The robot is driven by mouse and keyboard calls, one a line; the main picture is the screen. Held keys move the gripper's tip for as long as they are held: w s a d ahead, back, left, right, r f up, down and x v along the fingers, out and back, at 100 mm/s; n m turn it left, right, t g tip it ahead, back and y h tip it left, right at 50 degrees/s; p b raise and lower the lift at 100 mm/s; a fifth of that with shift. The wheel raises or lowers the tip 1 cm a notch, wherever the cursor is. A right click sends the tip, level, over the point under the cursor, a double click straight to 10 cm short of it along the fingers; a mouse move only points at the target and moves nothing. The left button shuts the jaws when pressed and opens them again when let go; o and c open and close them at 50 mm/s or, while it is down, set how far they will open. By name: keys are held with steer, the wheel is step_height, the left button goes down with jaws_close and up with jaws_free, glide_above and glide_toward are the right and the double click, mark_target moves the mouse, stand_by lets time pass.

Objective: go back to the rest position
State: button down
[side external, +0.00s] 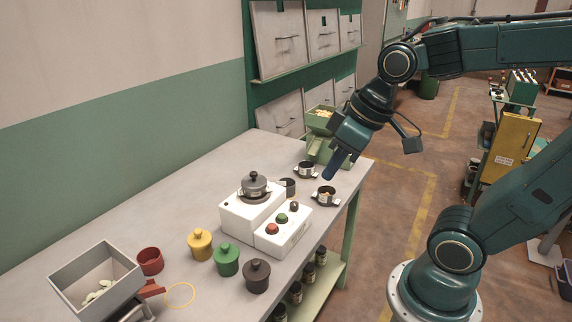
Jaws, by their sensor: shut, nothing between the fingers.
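My gripper (334,164) is at the end of my teal arm, over the right part of the bench. Its blue fingers are together, point down and left, and hold nothing. A small dish with light bits (325,196) is on the bench below the fingertips. Another dark dish (307,170) is to its left and farther back, in front of the green hopper (322,148). The grey lidded pot (254,184) is on the white machine (243,218).
The white box with red, green and dark knobs (283,233) stands beside the machine. Yellow (200,244), green (226,260) and dark (256,276) lidded jars, a red cup (150,261) and a grey hopper (98,276) are nearer. The bench's back left is clear (170,200).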

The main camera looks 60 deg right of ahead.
steer(key=shift+m+t+h, duration=0.4)
steer(key=shift+m, duration=0.4)
steer(key=shift+s+d+r, duration=0.1)
steer(key=shift+s+r, duration=0.1)
steer(key=shift+s, duration=0.6)
steer(key=shift+s+d+r, duration=0.1)
steer(key=shift+s+r, duration=0.15)
steer(key=shift+s, duration=0.6)
steer(key=shift+s+d+r, duration=0.1)
steer(key=shift+s+r, duration=0.1)
steer(key=shift+s, duration=0.6)
